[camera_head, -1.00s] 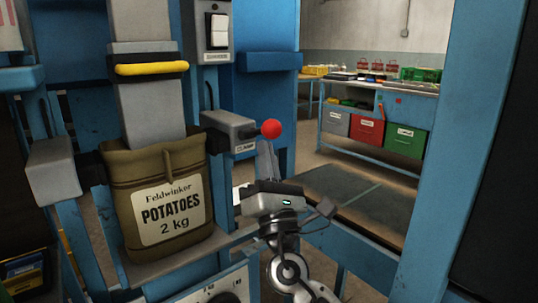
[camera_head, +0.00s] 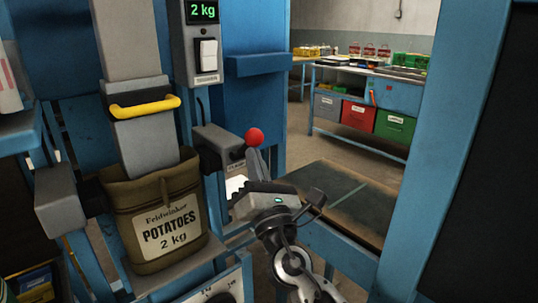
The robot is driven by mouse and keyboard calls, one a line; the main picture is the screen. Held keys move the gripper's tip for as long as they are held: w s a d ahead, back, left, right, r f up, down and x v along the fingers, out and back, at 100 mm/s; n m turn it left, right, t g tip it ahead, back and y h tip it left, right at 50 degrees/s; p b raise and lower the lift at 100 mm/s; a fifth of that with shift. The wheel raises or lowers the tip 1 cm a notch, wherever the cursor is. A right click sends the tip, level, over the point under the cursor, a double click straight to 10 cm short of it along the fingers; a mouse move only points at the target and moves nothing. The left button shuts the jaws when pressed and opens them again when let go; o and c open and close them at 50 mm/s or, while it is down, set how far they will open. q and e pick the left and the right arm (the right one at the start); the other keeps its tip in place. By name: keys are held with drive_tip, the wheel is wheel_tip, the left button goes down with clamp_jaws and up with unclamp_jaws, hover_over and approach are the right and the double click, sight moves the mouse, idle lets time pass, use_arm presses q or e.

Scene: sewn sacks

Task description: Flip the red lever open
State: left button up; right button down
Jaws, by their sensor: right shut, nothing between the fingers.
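The red lever knob (camera_head: 254,136) sits at the end of a short arm on a grey clamp box (camera_head: 217,146), right of the sack. My right gripper (camera_head: 258,160) is shut and empty, its fingers pointing up. Its fingertips are just below the red knob; I cannot tell whether they touch it. A brown potato sack (camera_head: 155,208) labelled 2 kg hangs upright under the grey chute (camera_head: 135,90), between the clamp box and a second grey block on its left. My left gripper is not in view.
A yellow handle (camera_head: 145,108) crosses the chute. A display reading 2 kg (camera_head: 203,11) and a white switch (camera_head: 207,54) are above the clamp box. A blue post (camera_head: 440,130) stands at the right. A bench with coloured bins is far behind.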

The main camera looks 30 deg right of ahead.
sight(248, 138)
drive_tip(key=shift+w+a+r+p, duration=0.1)
drive_tip(key=shift+w+r+p, duration=0.1)
drive_tip(key=shift+r, duration=0.25)
drive_tip(key=shift+w+r+p, duration=0.1)
drive_tip(key=shift+r+p, duration=0.1)
drive_tip(key=shift+r, duration=0.25)
drive_tip(key=shift+w+a+r+p, duration=0.1)
drive_tip(key=shift+w+r+p, duration=0.25)
drive_tip(key=shift+r, duration=0.25)
drive_tip(key=shift+w+a+r+p, duration=0.1)
drive_tip(key=shift+w+r+p, duration=0.1)
drive_tip(key=shift+w+r, duration=0.25)
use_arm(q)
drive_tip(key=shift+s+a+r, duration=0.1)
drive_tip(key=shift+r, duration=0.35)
use_arm(e)
drive_tip(key=w+r, duration=0.2)
drive_tip(key=w, duration=0.1)
drive_tip(key=shift+a+r, duration=0.1)
drive_tip(key=shift+a, duration=0.25)
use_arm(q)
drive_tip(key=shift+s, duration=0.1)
use_arm(e)
drive_tip(key=shift+r, duration=0.1)
